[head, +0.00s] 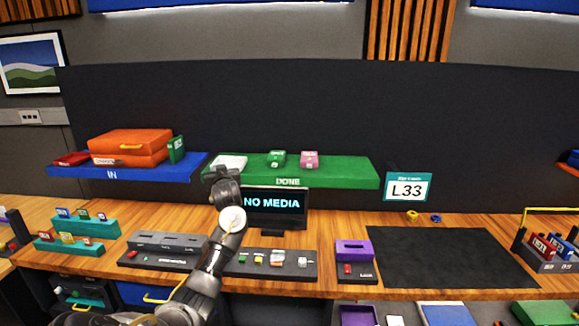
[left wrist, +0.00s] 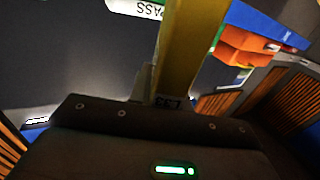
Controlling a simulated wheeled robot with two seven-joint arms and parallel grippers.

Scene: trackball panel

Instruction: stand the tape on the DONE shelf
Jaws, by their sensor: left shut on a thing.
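My left gripper (head: 222,173) is raised at the left end of the green DONE shelf (head: 345,176), in front of its edge. In the left wrist view it is shut on a yellow tape (left wrist: 186,50) with a small label that seems to read L33. In the head view the tape is hidden by the gripper, so I cannot tell whether it touches the shelf. A green tape (head: 277,157) and a pink tape (head: 309,159) stand apart on the shelf. A white piece (head: 231,162) shows just behind the gripper. My right gripper is not in view.
A monitor (head: 272,206) reading NO MEDIA stands below the shelf. The blue IN shelf (head: 185,169), with orange cases (head: 128,147), is to the left. A sign (head: 408,188) reads L33. The DONE shelf is bare right of the pink tape.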

